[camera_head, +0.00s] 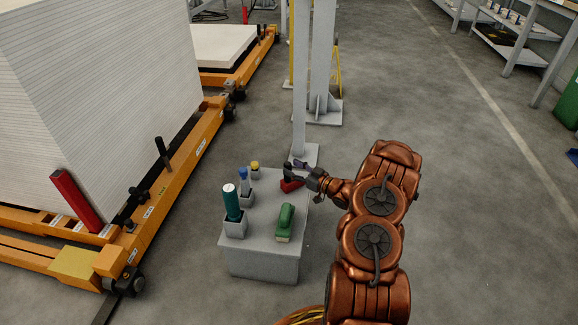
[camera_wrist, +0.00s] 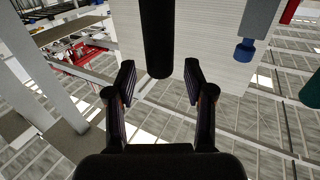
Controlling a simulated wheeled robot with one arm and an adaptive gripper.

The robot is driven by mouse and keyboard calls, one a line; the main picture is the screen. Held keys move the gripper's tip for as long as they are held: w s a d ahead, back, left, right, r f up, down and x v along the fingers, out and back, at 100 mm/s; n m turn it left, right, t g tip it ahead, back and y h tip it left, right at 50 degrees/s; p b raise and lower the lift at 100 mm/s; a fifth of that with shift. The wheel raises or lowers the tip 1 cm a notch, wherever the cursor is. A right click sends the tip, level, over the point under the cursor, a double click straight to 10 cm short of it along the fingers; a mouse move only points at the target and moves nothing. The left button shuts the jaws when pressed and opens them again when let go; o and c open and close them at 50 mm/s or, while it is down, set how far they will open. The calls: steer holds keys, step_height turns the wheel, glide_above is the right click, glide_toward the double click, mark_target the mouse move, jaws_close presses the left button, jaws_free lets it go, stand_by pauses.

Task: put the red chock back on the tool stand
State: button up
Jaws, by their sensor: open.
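The red chock (camera_head: 291,185) is a small red block at the far right corner of the grey tool stand (camera_head: 264,264). It appears to rest on the stand top; its underside is partly hidden. A black upright piece, apparently its handle, rises from it. My gripper (camera_head: 295,170) is beside this piece, coming from the right. In the wrist view my gripper (camera_wrist: 160,82) is open, and a dark cylinder (camera_wrist: 158,38) shows between and beyond the fingertips. I cannot tell whether either finger touches it. The red body does not show there.
On the stand are a teal cylinder (camera_head: 232,203), a blue-topped tool (camera_head: 243,180), a yellow-topped piece (camera_head: 255,165) and a green block (camera_head: 285,222). A grey post (camera_head: 300,80) stands just behind. An orange cart (camera_head: 165,190) with stacked sheets is left. Floor at right is clear.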

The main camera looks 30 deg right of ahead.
steer(key=p+v, duration=0.3)
steer(key=v, duration=0.7)
steer(key=w+r+g+h, duration=0.4)
steer(key=w+r+h, duration=0.1)
steer(key=w, duration=0.4)
steer(key=s+a+r+m+g+h, duration=0.2)
steer(key=s+a+r+g+h, duration=0.25)
steer(key=r, duration=0.35)
steer(key=s+a+r+g+y, duration=0.1)
steer(key=s+a+r+g, duration=0.2)
steer(key=s+a, duration=0.6)
steer(key=s+a+r+m+g+y, duration=0.1)
steer(key=s+a+r+g, duration=0.3)
steer(key=s+a, duration=0.5)
steer(key=s+a+r+m+g+y, duration=0.1)
steer(key=s+a+r+g, duration=0.3)
steer(key=s, duration=2.1)
steer(key=a+g, duration=0.1)
steer(key=a, duration=0.4)
steer(key=shift+s, duration=0.2)
